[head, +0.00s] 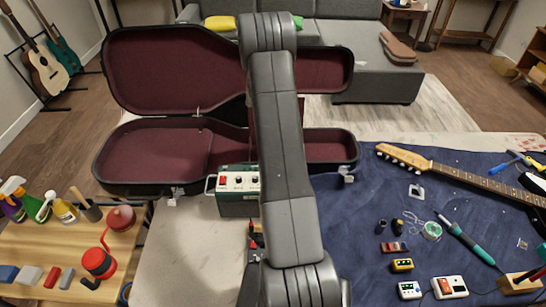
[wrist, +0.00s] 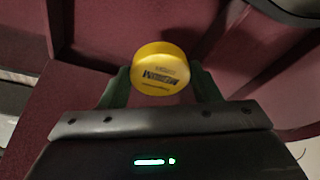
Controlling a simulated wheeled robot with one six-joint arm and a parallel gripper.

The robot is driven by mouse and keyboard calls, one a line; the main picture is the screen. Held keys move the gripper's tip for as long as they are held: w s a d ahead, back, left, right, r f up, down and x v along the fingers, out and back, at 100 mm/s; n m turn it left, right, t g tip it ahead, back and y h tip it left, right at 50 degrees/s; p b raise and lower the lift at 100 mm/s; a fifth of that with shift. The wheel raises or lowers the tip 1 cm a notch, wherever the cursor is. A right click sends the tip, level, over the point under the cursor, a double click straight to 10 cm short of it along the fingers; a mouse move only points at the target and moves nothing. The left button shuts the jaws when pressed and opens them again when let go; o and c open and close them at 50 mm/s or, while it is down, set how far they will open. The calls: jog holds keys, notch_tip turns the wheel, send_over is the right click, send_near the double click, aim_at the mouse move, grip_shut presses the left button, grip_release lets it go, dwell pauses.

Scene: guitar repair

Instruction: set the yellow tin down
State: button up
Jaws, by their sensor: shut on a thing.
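The yellow tin (wrist: 161,68) is a short round tin with dark lettering on its face, seen in the wrist view. My gripper (wrist: 160,82) is shut on it, with one green finger on each side. The tin is held over maroon lining (wrist: 95,30), which matches the inside of the open guitar case (head: 160,153). I cannot tell how high the tin is above the lining. In the head view my arm hides the gripper and the tin.
A green box with knobs (head: 238,206) stands in front of the case. The blue mat (head: 350,215) at right holds a guitar neck (head: 465,177), small pedals and tools. A wooden side table (head: 30,240) at left holds bottles and a red can. The case's raised lid stands behind.

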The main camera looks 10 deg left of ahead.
notch_tip(320, 180, down, 8)
jog(key=shift+f+b, duration=0.25)
jog(key=shift+b, duration=0.55)
jog(key=shift+f, duration=0.15)
jog(key=o, duration=1)
jog(key=shift+c, duration=0.2)
jog(key=p+v, duration=0.3)
jog(key=v, duration=0.9)
